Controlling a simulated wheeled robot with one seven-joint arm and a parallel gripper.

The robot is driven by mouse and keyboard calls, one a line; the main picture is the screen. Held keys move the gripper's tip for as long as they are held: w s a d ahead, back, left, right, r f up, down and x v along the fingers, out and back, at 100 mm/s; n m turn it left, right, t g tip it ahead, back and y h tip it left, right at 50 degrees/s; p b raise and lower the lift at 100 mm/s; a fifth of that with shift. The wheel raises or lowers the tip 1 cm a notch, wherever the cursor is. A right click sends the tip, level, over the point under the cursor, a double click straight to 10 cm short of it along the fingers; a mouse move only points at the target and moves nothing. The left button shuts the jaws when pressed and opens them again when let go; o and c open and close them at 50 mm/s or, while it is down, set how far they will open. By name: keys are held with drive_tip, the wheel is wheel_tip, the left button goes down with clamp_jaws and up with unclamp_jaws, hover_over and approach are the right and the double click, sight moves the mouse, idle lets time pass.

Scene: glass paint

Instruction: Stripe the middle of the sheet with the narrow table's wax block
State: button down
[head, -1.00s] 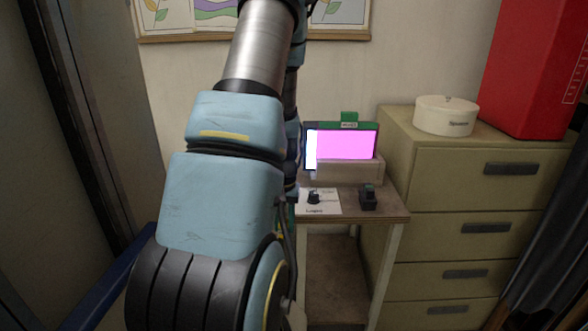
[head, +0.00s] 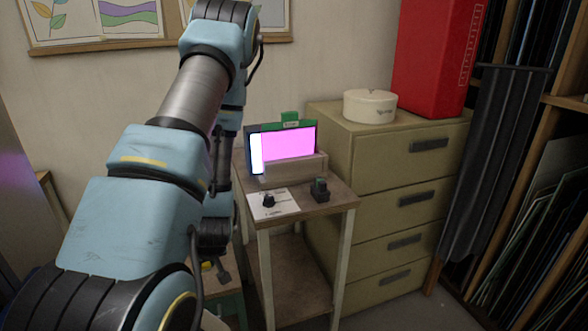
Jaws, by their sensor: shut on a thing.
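A lit panel in the head view shows a sheet (head: 288,145) that is mostly bright magenta, with a white strip at its left. It stands upright in a dark frame on a wooden ledge. My gripper (head: 222,272) shows only partly, low behind my arm and left of the small wooden table (head: 340,197). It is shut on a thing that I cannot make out. A small dark block with a greenish top (head: 320,189) stands on the table; I cannot tell whether it is a wax block.
A black knob (head: 268,200) sits on a white printed card (head: 285,205). A low green table (head: 232,302) is partly hidden by my arm. A drawer cabinet (head: 385,165) bears a round cream box (head: 370,106) and a red box (head: 432,60). Racks of sheets stand at right.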

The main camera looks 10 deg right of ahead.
drive_tip(key=shift+w+d+r+n+t+y, duration=0.15)
drive_tip(key=shift+w+n+t+y, duration=0.15)
drive_tip(key=shift+w+t+y, duration=0.3)
drive_tip(key=w+d+r+t+y, duration=0.1)
drive_tip(key=w+d+r+t, duration=0.1)
drive_tip(key=d+r, duration=0.3)
drive_tip(key=w+d+r+t+y, duration=0.1)
drive_tip(key=w+d+r+t, duration=0.2)
drive_tip(key=w+d+r, duration=0.1)
drive_tip(key=w+d+r+t+y, duration=0.1)
drive_tip(key=w+d+r+t, duration=0.1)
drive_tip(key=d+r, duration=0.4)
drive_tip(key=shift+w+d+b, duration=0.35)
drive_tip(key=shift+w+d, duration=0.3)
drive_tip(key=shift+d, duration=0.25)
drive_tip(key=w+d+r+m+t+h+p, duration=0.1)
drive_tip(key=w+d+r+m+t+p, duration=0.1)
drive_tip(key=d+r, duration=0.4)
drive_tip(key=d, duration=0.2)
drive_tip(key=shift+w+d+m+t+h, duration=0.25)
drive_tip(key=shift+d+m+t+h, duration=0.05)
drive_tip(key=shift+m+h, duration=0.1)
drive_tip(key=shift+w, duration=0.1)
